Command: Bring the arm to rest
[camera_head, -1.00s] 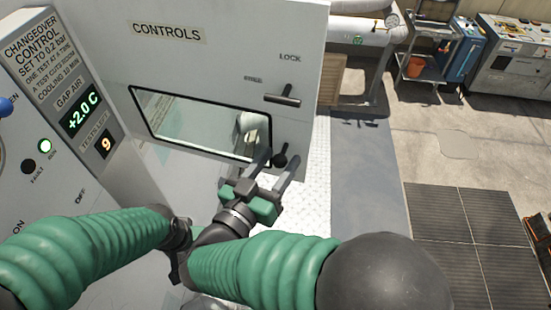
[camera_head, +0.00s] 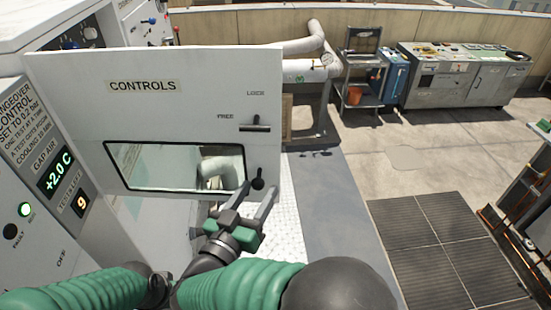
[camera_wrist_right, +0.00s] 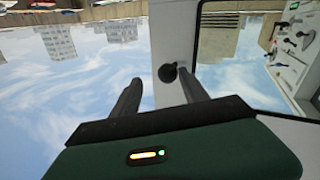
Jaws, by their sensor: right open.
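My right gripper (camera_head: 246,205) is open and empty in the head view, its fingers pointing up toward the lower right corner of the white CONTROLS door (camera_head: 195,88). A small black knob (camera_head: 258,183) on that door is just beyond the fingertips. In the right wrist view the gripper (camera_wrist_right: 160,92) has its two dark fingers apart. The knob (camera_wrist_right: 168,73) shows between them there; I cannot tell whether anything touches. My green-sleeved right arm crosses the bottom of the head view. My left gripper is not in view.
The door has a black lock lever (camera_head: 255,124) and a window (camera_head: 175,167). A changeover panel (camera_head: 45,175) reading +2.0 C stands at left. A cart (camera_head: 360,85) and grey cabinets (camera_head: 460,75) stand at the back. Open paving (camera_head: 400,155) lies at right.

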